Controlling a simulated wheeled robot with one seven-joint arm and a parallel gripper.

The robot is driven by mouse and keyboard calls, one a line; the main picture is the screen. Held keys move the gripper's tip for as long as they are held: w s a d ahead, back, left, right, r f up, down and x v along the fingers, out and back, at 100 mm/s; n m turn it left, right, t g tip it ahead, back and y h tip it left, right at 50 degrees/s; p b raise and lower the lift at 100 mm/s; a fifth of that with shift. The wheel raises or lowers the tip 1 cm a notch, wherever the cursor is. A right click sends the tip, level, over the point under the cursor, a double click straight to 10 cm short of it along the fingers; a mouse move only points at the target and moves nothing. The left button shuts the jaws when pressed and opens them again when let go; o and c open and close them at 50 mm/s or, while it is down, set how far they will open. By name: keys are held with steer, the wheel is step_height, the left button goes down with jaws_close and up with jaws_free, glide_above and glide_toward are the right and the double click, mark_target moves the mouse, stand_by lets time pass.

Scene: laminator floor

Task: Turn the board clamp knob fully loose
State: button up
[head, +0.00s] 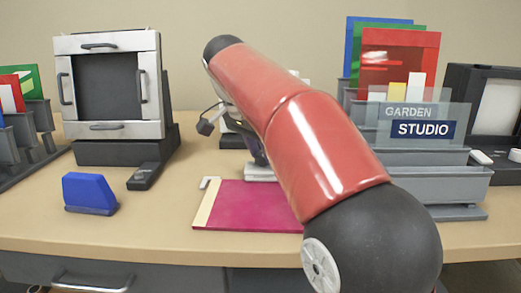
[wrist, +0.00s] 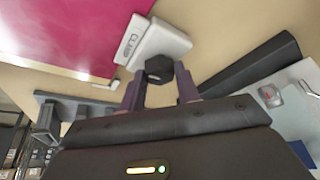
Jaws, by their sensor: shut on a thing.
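The board clamp (wrist: 160,42) is a white block labelled CLAMP, and its pale base (head: 260,173) shows behind the board in the head view. Its black faceted knob (wrist: 158,66) sits between the two fingers of my gripper (wrist: 160,75), which is shut on it. The magenta board (head: 252,205) lies flat on the table with a pale strip along its left edge; part of it also shows in the wrist view (wrist: 75,30). My red arm hides the knob and most of the gripper in the head view.
A blue wedge-shaped block (head: 90,193) stands left of the board. A white-framed machine (head: 105,90) stands at the back left. Grey racks with coloured sheets (head: 400,65) and a GARDEN STUDIO sign (head: 420,120) are at the right. The table between the blue block and board is clear.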

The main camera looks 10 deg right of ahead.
steer(key=shift+n, duration=0.4)
steer(key=n, duration=0.1)
steer(key=n+t+y, duration=0.1)
steer(key=n, duration=0.1)
steer(key=shift+s+d+n, duration=0.15)
steer(key=shift+n, duration=0.15)
steer(key=n+y, duration=0.1)
steer(key=n, duration=0.1)
steer(key=n+t, duration=0.1)
steer(key=n, duration=0.1)
steer(key=shift+d+n+y, duration=0.1)
steer(key=shift+n+y, duration=0.2)
steer(key=shift+y, duration=0.1)
steer(key=n+y, duration=0.1)
steer(key=n, duration=0.3)
steer(key=shift+d+y, duration=0.15)
steer(key=shift+y, duration=0.25)
steer(key=shift+d+n+y, duration=0.1)
steer(key=shift+n+y, duration=0.7)
steer(key=shift+n, duration=1.6)
steer(key=shift+g, duration=0.3)
steer(key=o, duration=1)
